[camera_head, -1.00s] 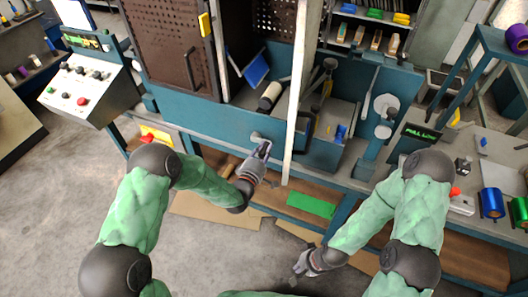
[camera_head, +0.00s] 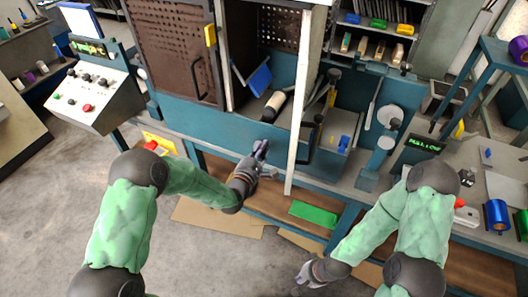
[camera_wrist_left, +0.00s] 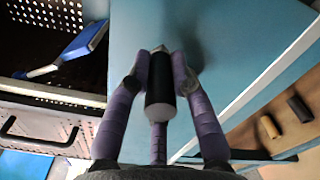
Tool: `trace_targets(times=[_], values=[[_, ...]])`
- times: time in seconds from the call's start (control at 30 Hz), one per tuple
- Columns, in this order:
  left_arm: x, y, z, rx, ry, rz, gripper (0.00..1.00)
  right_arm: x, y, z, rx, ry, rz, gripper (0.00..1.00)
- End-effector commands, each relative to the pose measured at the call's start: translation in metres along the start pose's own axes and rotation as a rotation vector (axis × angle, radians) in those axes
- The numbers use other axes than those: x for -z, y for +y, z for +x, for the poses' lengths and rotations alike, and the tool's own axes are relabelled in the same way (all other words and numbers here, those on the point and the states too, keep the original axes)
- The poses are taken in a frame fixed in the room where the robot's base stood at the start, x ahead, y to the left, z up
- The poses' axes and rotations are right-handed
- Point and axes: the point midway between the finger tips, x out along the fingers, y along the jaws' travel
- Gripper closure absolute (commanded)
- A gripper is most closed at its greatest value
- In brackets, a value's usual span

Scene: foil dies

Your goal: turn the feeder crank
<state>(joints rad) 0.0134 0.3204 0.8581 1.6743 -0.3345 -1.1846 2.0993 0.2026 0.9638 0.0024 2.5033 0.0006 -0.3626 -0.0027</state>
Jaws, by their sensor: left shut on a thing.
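The feeder crank's black cylindrical handle (camera_wrist_left: 160,88) sits in the middle of the left wrist view, with a pale round end toward the camera. A small metal part (camera_wrist_left: 162,48) shows behind it at the blue panel. My left gripper (camera_wrist_left: 162,80) has its purple fingers closed around this handle. In the head view my left gripper (camera_head: 262,150) is at the front of the blue machine and hides most of the crank. My right gripper (camera_head: 303,273) hangs low over the floor, away from the crank; its finger opening is too small to judge.
A pale upright post (camera_head: 305,95) stands just right of my left gripper. A control console (camera_head: 92,92) is at the left, and a perforated brown door (camera_head: 168,50) is above. A green plate (camera_head: 313,214) lies below on the brown shelf.

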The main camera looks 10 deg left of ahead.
Motion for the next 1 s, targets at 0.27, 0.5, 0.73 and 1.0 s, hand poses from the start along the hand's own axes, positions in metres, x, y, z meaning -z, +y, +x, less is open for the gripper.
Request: trace_targets(times=[0.27,0.5,0.73,1.0], values=[[-0.0022,0.0083,0.0014,-0.008,-0.009,-0.070,1.00,0.0000,0.0000,0.0000,0.000,0.000,0.000,1.00],[-0.0022,0.0108,0.0019,-0.011,-0.009,-0.081,1.00,0.0000,0.0000,0.0000,0.000,0.000,0.000,1.00],[-0.0023,0.0124,0.0024,-0.015,-0.010,-0.079,1.00,0.0000,0.0000,0.0000,0.000,0.000,0.000,1.00],[-0.0006,0.0100,0.0015,-0.010,-0.005,-0.081,0.53,0.0000,0.0000,0.0001,0.000,0.000,0.000,1.00]])
